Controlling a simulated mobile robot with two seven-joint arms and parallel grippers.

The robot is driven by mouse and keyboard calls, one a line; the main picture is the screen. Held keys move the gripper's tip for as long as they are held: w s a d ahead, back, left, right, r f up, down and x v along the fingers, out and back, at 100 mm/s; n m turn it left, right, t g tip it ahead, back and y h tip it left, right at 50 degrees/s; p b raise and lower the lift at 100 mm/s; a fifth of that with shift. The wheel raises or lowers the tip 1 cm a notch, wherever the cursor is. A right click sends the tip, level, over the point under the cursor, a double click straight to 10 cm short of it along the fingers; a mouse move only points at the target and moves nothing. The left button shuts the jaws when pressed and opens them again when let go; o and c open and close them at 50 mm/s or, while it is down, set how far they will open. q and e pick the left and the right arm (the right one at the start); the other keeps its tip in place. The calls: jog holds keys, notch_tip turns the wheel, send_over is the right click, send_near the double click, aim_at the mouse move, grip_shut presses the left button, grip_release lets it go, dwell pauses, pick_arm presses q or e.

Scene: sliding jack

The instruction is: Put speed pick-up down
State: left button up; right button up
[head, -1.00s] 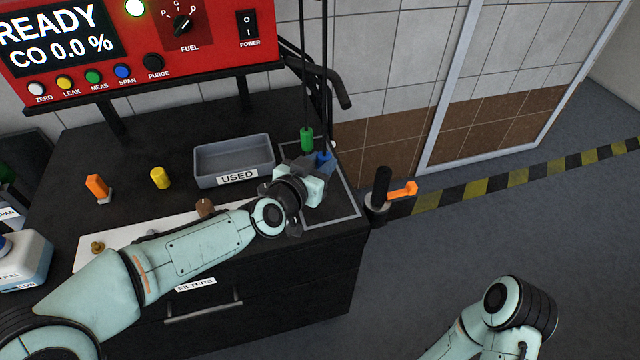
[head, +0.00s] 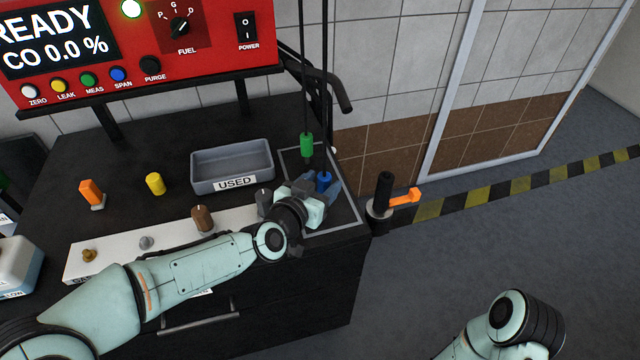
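A blue cylindrical pick-up (head: 323,181) hangs on a black cable over the grey-outlined square (head: 347,222) at the bench's right end. I take it for the speed pick-up, though no label on it is legible. My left gripper (head: 322,186) is around its lower part, with grey-blue fingers on both sides, and appears shut on it. The fingertips are partly hidden, and I cannot tell whether the pick-up touches the bench. A similar green pick-up (head: 307,145) hangs just behind. Of my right arm, only a link shows at the lower right; its gripper is out of view.
A grey USED tray (head: 232,183) stands left of the square. A white strip with knobs (head: 110,259) runs along the bench front. An orange-handled post (head: 383,195) stands off the right edge. The red analyser (head: 205,30) overhangs the back.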

pick_arm(q)
jog(key=shift+s+r, duration=0.1)
jog(key=shift+r, duration=0.1)
jog(key=v, duration=1.2)
jog(key=shift+p, duration=0.45)
pick_arm(e)
jog(key=shift+s+a+r, duration=0.4)
jog(key=shift+s+r, duration=0.05)
jog(key=shift+s, duration=0.25)
pick_arm(q)
jog(key=shift+f, duration=0.2)
pick_arm(e)
jog(key=shift+s, duration=0.1)
